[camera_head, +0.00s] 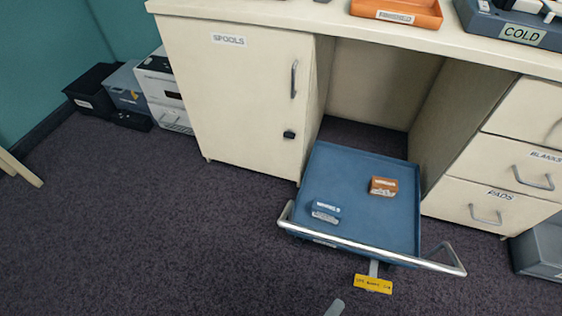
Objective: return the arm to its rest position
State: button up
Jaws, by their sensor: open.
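My gripper cannot be made out in the head view. A small grey rounded piece (335,308) pokes in at the bottom edge, and I cannot tell whether it belongs to my arm. A blue cart (345,185) with a silver push handle stands on the carpet, partly in the knee space under the counter. On its top lie a small blue labelled block (326,210) and an orange-brown labelled block (384,186), apart from each other.
A yellow tag (373,284) sits low at the cart's near side. The SPOOLS cabinet (235,95) is shut, and the drawers (490,185) at right look shut. An orange tray (395,12) and a COLD bin (515,30) stand on the counter (270,18).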

jog(key=a+f+n+g+y, duration=0.1)
jog(key=a+f+g+y, duration=0.1)
jog(key=a+f+y, duration=0.6)
jog(key=s+d+r+m+t+y, duration=0.2)
jog(key=d+r+m+y, duration=0.15)
jog(key=r, duration=0.75)
jog(key=s+d+r+m+t+y, duration=0.25)
jog(key=d+r+m, duration=0.25)
jog(key=r, duration=0.6)
jog(key=s+d+r+m+h, duration=0.3)
jog(key=s+d+r, duration=0.25)
jog(key=d, duration=0.25)
notch_tip(320, 180, up, 18)
jog(key=p, duration=1.8)
jog(key=shift+s+d+f+h, duration=0.15)
jog(key=shift+d+h, duration=0.1)
jog(key=shift+h, duration=0.05)
